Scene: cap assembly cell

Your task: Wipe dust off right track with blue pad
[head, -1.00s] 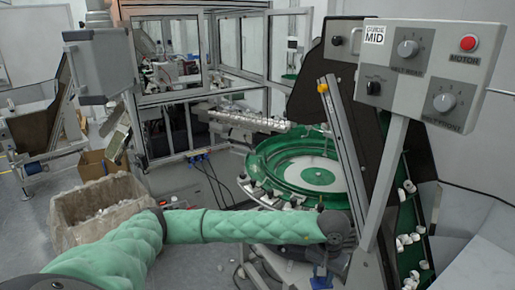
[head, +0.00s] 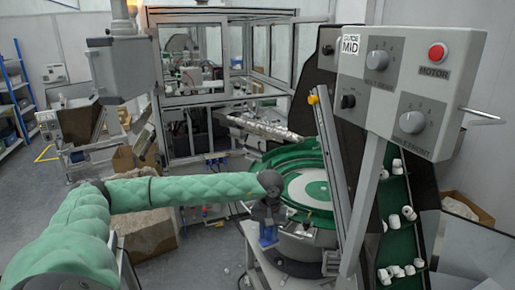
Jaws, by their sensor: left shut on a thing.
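My left arm, in a green quilted sleeve, reaches in from the left in the head view. Its dark gripper (head: 267,222) points down in front of the bowl feeder and is shut on the blue pad (head: 268,241), a small blue block hanging beneath it. The pad appears clear of any track. A metal track (head: 262,130) lined with pale pieces runs from behind the green bowl toward the glazed machine. I cannot tell whether it is the right track, and no dust can be made out at this size. My right gripper is not in view.
The green bowl feeder (head: 284,160) stands beside my left gripper. A grey control box (head: 411,75) on a slanted post and a green conveyor (head: 398,245) with white caps fill the right side. A carton (head: 150,240) stands on the floor behind my arm.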

